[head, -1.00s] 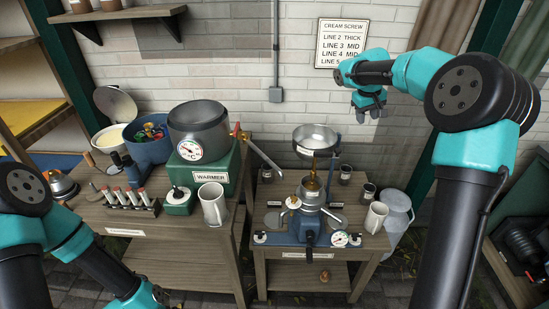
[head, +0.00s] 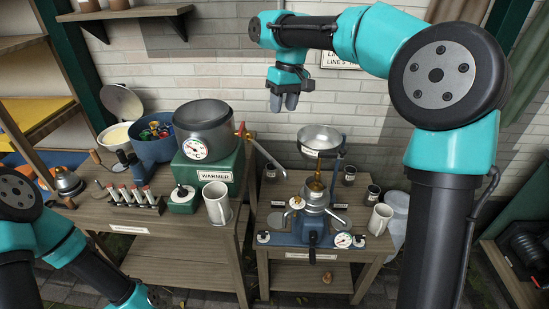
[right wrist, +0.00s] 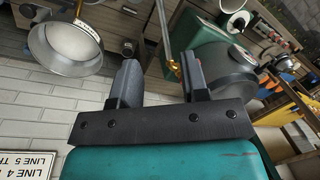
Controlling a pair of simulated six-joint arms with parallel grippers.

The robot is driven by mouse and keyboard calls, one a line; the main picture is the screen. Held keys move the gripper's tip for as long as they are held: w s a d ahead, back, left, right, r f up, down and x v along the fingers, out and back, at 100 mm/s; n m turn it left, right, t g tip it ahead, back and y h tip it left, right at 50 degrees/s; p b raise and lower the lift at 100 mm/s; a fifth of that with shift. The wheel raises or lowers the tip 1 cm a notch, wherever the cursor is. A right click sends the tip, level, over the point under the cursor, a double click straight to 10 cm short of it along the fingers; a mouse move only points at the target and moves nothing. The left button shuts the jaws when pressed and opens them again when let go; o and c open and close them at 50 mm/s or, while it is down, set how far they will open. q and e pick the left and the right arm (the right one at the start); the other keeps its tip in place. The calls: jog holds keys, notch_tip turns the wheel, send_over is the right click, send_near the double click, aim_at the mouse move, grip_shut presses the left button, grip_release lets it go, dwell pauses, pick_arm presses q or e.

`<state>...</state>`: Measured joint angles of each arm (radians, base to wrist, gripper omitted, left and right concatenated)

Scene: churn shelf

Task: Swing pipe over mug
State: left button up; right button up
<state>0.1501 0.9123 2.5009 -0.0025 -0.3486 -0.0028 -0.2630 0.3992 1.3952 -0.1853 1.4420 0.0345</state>
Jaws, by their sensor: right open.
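The thin metal pipe (head: 265,153) runs from the tap on the grey kettle (head: 203,128) down to the right. Its end is over the gap between the benches, close to the right bench. A pale mug (head: 217,205) stands upright on the left bench, left of the pipe end. Another pale mug (head: 380,219) stands at the right bench's right side. My right gripper (head: 285,104) is open and empty, fingers down, above and behind the pipe. In the right wrist view the pipe (right wrist: 164,38) shows beyond and between the open fingers (right wrist: 158,68). My left gripper is out of view.
A metal bowl (head: 320,139) sits on the machine right of the pipe, near my right gripper. A green warmer (head: 210,171) carries the kettle. A rack of tubes (head: 133,199) and a blue pot (head: 152,143) stand on the left bench. The wall is behind.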

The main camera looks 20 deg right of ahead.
aim_at(275, 161)
jog(key=shift+f, duration=0.1)
jog(key=f, duration=0.5)
jog(key=a+f, duration=0.1)
jog(key=f, duration=0.5)
jog(key=a+f, duration=0.1)
jog(key=f, duration=0.5)
jog(key=shift+s+a, duration=0.25)
jog(key=shift+s, duration=0.1)
grip_shut()
